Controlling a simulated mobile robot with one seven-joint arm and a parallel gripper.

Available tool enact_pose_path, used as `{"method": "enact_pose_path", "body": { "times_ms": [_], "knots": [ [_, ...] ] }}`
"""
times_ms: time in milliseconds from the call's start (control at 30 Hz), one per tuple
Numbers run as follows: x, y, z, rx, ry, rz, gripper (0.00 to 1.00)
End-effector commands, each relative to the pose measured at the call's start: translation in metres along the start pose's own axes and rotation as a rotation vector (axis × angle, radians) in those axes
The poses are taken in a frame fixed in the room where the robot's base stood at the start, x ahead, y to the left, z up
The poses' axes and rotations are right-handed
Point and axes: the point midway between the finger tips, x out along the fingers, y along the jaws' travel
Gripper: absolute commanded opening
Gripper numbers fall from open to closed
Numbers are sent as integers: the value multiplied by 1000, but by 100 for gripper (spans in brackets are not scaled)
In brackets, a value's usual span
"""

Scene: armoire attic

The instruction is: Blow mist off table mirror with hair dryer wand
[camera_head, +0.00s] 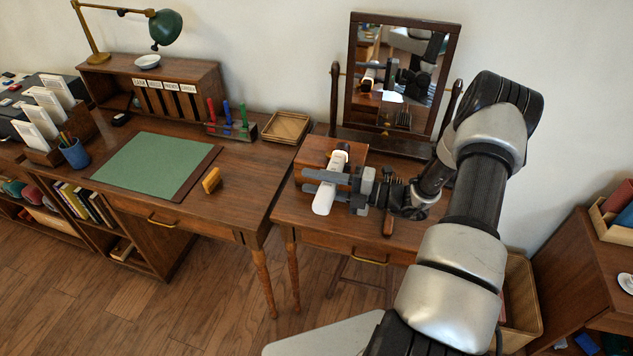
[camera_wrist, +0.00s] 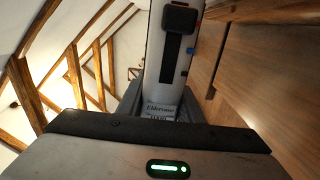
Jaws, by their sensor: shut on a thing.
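The hair dryer wand (camera_head: 324,196) is white and is held over the vanity table at the front of the mirror. My gripper (camera_head: 327,181) is shut on it, with a grey finger on each side. In the wrist view the wand (camera_wrist: 157,70) shows a white body with a black strip and a printed label between my fingers. The table mirror (camera_head: 398,68) stands upright in a dark wooden frame at the back of the vanity. Its glass gives a fairly clear reflection of my arm and the room; I cannot make out mist on it at this size.
A wooden box (camera_head: 314,158) sits on the vanity behind the wand. A brown-handled item (camera_head: 388,224) lies near the front edge. The desk at left holds a green mat (camera_head: 152,164), a wooden tray (camera_head: 287,127) and a pen rack (camera_head: 230,132). A cabinet stands at right.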

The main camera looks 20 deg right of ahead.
Motion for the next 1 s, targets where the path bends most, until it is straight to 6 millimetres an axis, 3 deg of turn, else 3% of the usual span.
{"method": "enact_pose_path", "body": {
  "times_ms": [1000],
  "knots": [
    [-38, 49, -1, -2, 0, 2, 0]
  ]
}}
